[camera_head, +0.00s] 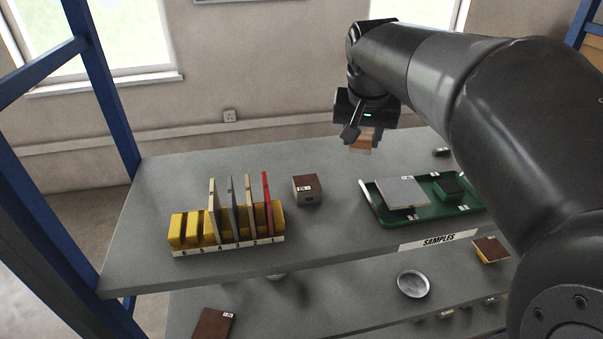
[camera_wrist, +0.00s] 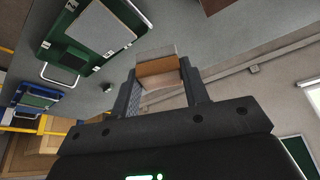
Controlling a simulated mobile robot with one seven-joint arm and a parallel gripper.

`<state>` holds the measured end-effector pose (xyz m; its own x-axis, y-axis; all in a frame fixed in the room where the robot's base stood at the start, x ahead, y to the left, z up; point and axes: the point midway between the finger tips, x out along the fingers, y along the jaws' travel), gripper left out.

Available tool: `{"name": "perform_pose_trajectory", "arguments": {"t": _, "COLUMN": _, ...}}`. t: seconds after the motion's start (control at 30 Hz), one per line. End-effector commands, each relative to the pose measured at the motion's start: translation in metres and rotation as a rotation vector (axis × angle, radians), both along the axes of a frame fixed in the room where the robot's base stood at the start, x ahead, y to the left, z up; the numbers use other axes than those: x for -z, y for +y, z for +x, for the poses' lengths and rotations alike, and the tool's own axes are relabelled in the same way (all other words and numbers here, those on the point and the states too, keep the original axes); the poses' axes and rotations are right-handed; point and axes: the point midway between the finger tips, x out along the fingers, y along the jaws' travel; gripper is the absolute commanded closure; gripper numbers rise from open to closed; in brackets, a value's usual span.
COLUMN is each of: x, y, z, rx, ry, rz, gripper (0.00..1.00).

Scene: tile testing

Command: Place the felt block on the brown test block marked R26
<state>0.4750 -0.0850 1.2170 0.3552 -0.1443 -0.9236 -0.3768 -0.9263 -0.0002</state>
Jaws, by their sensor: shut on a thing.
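The felt block (camera_head: 361,143) is a small wooden-coloured block with a pale layer. It also shows in the wrist view (camera_wrist: 158,67). My gripper (camera_head: 358,138) is shut on it and holds it up above the back of the table, its fingers on either side in the wrist view (camera_wrist: 160,82). A brown test block (camera_head: 308,185) with a small white label stands on the table, to the left of and below my gripper in the head view. Its marking is too small to read. Its top is bare. Part of a brown thing (camera_wrist: 213,4) shows at the wrist view's top edge.
A yellow rack (camera_head: 178,230) with several upright tiles stands left of the brown block. A green tray (camera_head: 400,220) with a grey tile (camera_head: 401,192) and a dark-topped green block (camera_head: 450,188) lies to the right. A lower shelf holds a round dish (camera_head: 413,284). Bare table surrounds the brown block.

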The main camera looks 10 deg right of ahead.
Motion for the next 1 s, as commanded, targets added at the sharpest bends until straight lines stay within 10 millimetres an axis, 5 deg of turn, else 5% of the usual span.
{"name": "perform_pose_trajectory", "arguments": {"t": 0.17, "x": 0.014, "y": 0.015, "z": 0.007, "rx": 0.002, "ry": 0.004, "rz": 0.000, "gripper": 0.81}}
{"name": "perform_pose_trajectory", "arguments": {"t": 0.6, "x": 0.066, "y": 0.092, "z": 0.050, "rx": 0.003, "ry": 0.002, "rz": 0.000, "gripper": 0.81}}
{"name": "perform_pose_trajectory", "arguments": {"t": 1.0, "x": 0.104, "y": 0.098, "z": 0.053, "rx": 0.005, "ry": 0.003, "rz": 0.000, "gripper": 0.81}}
